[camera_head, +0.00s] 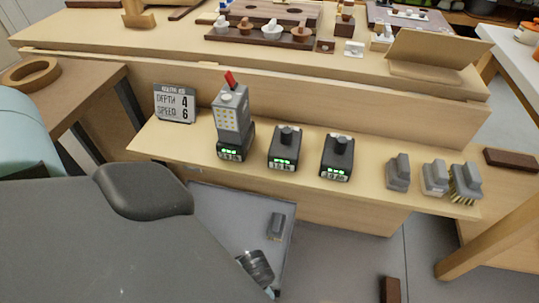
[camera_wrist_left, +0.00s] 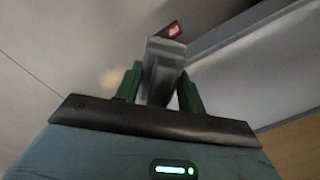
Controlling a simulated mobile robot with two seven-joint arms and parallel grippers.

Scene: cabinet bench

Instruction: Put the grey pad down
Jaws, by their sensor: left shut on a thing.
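My left gripper (camera_wrist_left: 160,76) shows in the left wrist view, its two green fingers shut on a grey pad (camera_wrist_left: 163,58). The pad stands out beyond the fingertips, and its lower part is between them. In the head view I cannot make out this gripper. There, another grey block (camera_head: 277,224) lies low, on a pale grey surface (camera_head: 232,205) below the shelf. Several similar grey pads (camera_head: 398,171) stand at the right end of the wooden shelf (camera_head: 376,190), one with bristles below. My right gripper is not in view.
The shelf also carries a sign (camera_head: 175,103), a grey device with a red lever (camera_head: 231,112) and two black units with green lights (camera_head: 284,147). A brown block (camera_head: 390,290) lies on the floor. In the wrist view a red-marked thing (camera_wrist_left: 173,30) is behind the pad.

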